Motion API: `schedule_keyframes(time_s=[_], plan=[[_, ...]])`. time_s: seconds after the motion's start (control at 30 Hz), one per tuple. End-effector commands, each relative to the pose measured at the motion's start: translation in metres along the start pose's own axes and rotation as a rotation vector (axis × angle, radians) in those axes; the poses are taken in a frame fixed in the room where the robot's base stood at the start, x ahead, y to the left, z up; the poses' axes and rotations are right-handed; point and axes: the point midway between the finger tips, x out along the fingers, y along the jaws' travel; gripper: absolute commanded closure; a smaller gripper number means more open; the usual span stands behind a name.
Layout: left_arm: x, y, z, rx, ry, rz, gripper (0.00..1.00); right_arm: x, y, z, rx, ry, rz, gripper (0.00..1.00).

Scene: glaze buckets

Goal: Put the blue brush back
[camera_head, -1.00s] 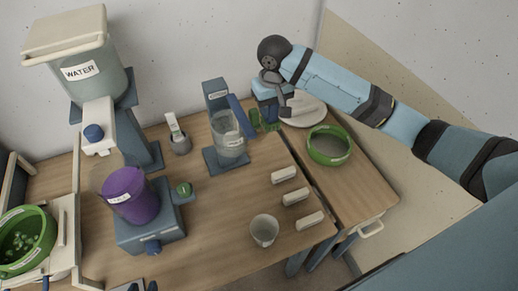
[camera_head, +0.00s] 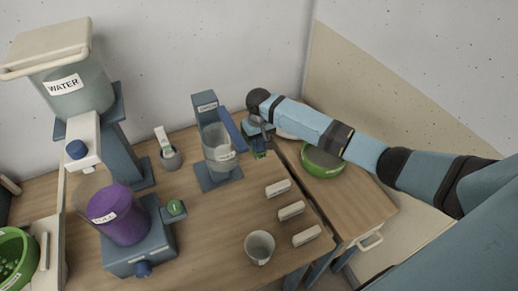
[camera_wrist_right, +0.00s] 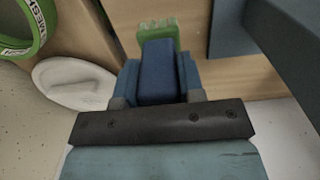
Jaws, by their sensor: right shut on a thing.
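My right gripper (camera_head: 261,137) is shut on the blue brush, beside the tall blue stand and in front of the white dish. In the right wrist view the brush shows as a dark blue block (camera_wrist_right: 157,72) between the fingers, with a green toothed part (camera_wrist_right: 158,32) at its far end. In the head view the arm mostly hides the brush; a bit of green (camera_head: 260,154) shows below the gripper. I cannot tell whether it touches the table. A small grey cup (camera_head: 171,159) with a white piece in it stands left of the stand. My left gripper is not in view.
The blue stand (camera_head: 208,105) with a clear jar (camera_head: 221,157) is close on the left. A green bowl (camera_head: 323,173) and the white dish (camera_head: 286,134) are on the right. Several white blocks, one at the back (camera_head: 278,188), and a cup (camera_head: 259,248) stand nearer.

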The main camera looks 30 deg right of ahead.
Motion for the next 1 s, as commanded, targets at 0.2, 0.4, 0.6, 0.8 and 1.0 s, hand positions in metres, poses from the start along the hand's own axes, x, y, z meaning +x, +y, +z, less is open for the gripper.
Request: schedule_keyframes(time_s=[0.2,0.4,0.6,0.8,1.0], plan=[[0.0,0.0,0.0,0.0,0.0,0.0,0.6,0.017,0.0,0.0,0.001,-0.001,-0.001,0.92],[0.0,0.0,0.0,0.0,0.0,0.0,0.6,0.045,0.0,0.0,0.0,0.0,0.0,0.92],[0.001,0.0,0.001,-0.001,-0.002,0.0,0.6,0.046,0.0,0.0,0.0,0.001,0.0,0.92],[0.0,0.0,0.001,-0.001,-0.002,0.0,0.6,0.05,0.0,0.0,0.0,0.0,0.0,0.92],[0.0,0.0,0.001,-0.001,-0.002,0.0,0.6,0.05,0.0,0.0,0.0,0.001,0.0,0.39]])
